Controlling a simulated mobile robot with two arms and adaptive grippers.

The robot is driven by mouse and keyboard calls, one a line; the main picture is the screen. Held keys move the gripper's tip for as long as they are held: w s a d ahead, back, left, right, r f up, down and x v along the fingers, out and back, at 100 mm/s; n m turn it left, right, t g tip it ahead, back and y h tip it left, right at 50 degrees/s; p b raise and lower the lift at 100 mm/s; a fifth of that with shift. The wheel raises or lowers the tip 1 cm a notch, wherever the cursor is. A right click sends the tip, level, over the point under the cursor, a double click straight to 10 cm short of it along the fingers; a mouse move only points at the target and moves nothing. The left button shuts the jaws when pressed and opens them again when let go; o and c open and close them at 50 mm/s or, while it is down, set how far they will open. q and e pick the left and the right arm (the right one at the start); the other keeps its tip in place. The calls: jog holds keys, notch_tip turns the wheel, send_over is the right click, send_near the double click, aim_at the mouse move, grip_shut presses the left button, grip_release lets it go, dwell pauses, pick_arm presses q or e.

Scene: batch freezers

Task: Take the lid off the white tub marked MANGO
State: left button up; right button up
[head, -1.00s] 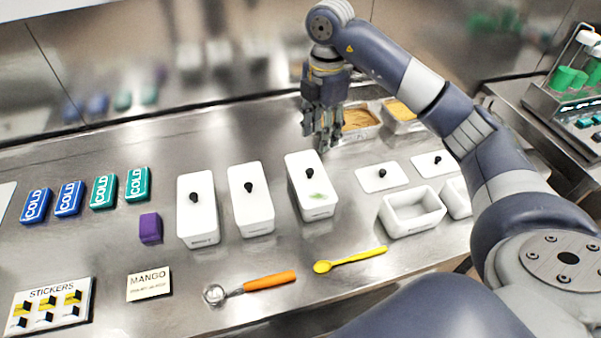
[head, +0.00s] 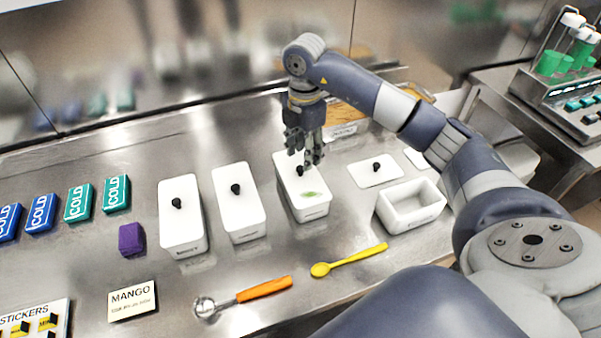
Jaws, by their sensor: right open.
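Three lidded white tubs stand in a row: a left tub (head: 182,222), a middle tub (head: 239,206) and a right tub (head: 310,208) with a green leaf-like mark on its lid. Each lid has a black knob. The writing on the tub fronts is too small to read, so I cannot tell which is marked MANGO. A card reading MANGO (head: 132,301) lies in front of the left tub. My right gripper (head: 305,158) is open, pointing down at the right tub's knob (head: 300,171). I cannot tell whether its fingers touch the knob. My left gripper is out of view.
An open white tub (head: 411,222) and a loose lid (head: 375,175) are to the right. Containers with tan contents (head: 346,116) stand behind. An orange-handled scoop (head: 262,288) and a yellow spoon (head: 349,260) lie in front. COLD packs (head: 78,203) and a purple block (head: 131,238) are left.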

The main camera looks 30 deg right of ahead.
aim_at(301, 167)
jog(key=f, duration=0.1)
jog(key=f+p, duration=0.1)
jog(key=f, duration=0.1)
jog(key=shift+w+a+f+p, duration=0.2)
jog(key=shift+w+f+p, duration=0.05)
jog(key=shift+f+p, duration=0.15)
jog(key=shift+f, duration=0.6)
grip_shut()
